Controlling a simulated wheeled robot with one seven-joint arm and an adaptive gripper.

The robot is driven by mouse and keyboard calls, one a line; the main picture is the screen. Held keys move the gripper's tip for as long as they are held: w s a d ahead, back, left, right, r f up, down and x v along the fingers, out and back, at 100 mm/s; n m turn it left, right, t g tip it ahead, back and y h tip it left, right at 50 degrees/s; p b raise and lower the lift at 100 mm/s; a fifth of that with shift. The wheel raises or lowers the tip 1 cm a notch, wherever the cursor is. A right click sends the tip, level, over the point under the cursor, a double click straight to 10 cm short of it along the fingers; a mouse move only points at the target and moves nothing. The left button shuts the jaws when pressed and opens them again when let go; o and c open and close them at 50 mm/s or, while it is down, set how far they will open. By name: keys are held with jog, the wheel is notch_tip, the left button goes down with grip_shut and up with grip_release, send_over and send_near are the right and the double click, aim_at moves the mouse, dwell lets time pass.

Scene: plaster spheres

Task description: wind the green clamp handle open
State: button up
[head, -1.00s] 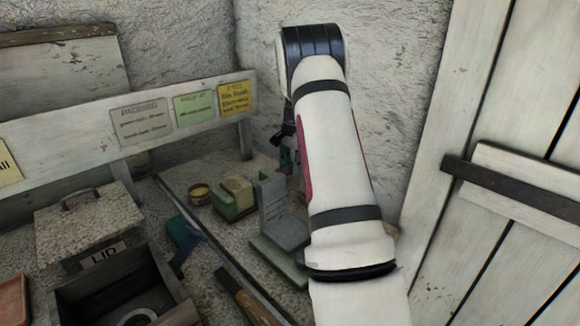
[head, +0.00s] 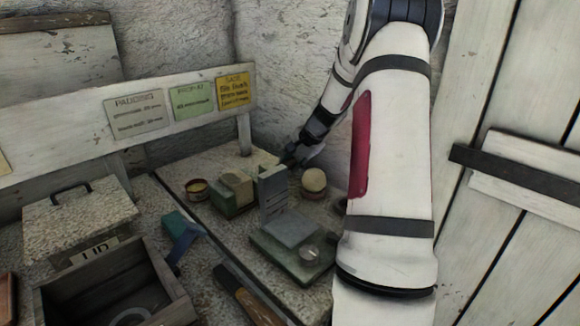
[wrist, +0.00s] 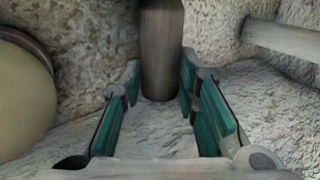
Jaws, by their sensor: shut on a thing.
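In the wrist view my gripper (wrist: 160,72) has its two teal-padded fingers on either side of a dark grey upright cylinder, which I take to be the clamp handle (wrist: 161,50). It is shut on it. The cylinder's upper end runs out of the frame. In the head view my gripper (head: 292,158) is small and dark, beside the top of an upright grey plate (head: 272,193). A grey-green base (head: 285,262) lies in front of the plate, with a round metal knob on it. The handle cannot be made out in the head view.
A pale sphere (head: 314,180) stands just right of the plate; a pale round thing (wrist: 22,100) fills the wrist view's left edge. A green-and-cream block (head: 234,192) and a small tin (head: 196,189) stand left. An open box (head: 60,300) is at the front left.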

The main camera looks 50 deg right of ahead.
jog(key=shift+b, duration=0.3)
jog(key=o, duration=1.2)
jog(key=shift+c, duration=0.2)
jog(key=shift+s, duration=0.1)
jog(key=v, duration=1.2)
jog(key=shift+f, duration=0.15)
jog(key=shift+s, duration=0.1)
